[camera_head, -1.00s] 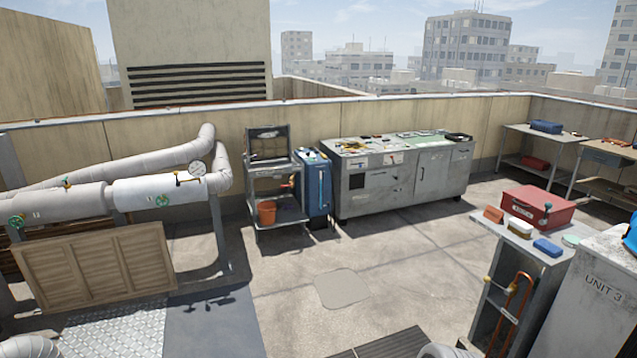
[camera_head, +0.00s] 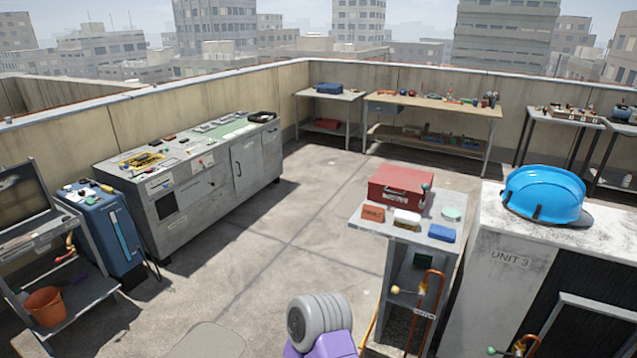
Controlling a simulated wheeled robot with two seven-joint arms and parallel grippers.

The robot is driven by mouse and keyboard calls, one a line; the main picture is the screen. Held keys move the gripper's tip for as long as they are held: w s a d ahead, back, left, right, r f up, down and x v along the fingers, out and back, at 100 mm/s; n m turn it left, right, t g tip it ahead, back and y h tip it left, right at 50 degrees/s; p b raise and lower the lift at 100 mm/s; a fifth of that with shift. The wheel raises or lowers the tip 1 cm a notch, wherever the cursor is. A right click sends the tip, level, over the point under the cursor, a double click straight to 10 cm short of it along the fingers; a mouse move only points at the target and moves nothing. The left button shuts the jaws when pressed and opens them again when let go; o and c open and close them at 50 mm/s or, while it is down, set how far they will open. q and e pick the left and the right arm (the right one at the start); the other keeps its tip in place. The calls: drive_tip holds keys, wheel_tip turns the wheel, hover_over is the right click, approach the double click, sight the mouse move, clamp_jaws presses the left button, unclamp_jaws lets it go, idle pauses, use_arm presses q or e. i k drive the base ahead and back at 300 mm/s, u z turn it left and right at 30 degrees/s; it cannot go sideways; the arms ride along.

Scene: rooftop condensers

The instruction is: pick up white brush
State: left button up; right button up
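A small white block with a darker underside, which looks like the white brush (camera_head: 407,217), lies on top of the narrow grey stand (camera_head: 365,228) right of centre. It sits between an orange-red block (camera_head: 373,213) and a blue block (camera_head: 441,233). Its bristles are too small to make out. Neither of my grippers shows. Only a grey and purple part of my own arm is in view at the bottom centre, apart from the stand.
A red case (camera_head: 400,183) stands behind the white brush, and a pale green disc (camera_head: 451,213) lies beside it. The UNIT 3 condenser (camera_head: 510,250) with a blue hard hat (camera_head: 545,194) is just right. Copper pipes (camera_head: 430,300) front the stand.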

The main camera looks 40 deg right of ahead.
sight(408, 219)
drive_tip(key=z, duration=0.75)
drive_tip(key=i, duration=1.4)
drive_tip(key=z, duration=1.3)
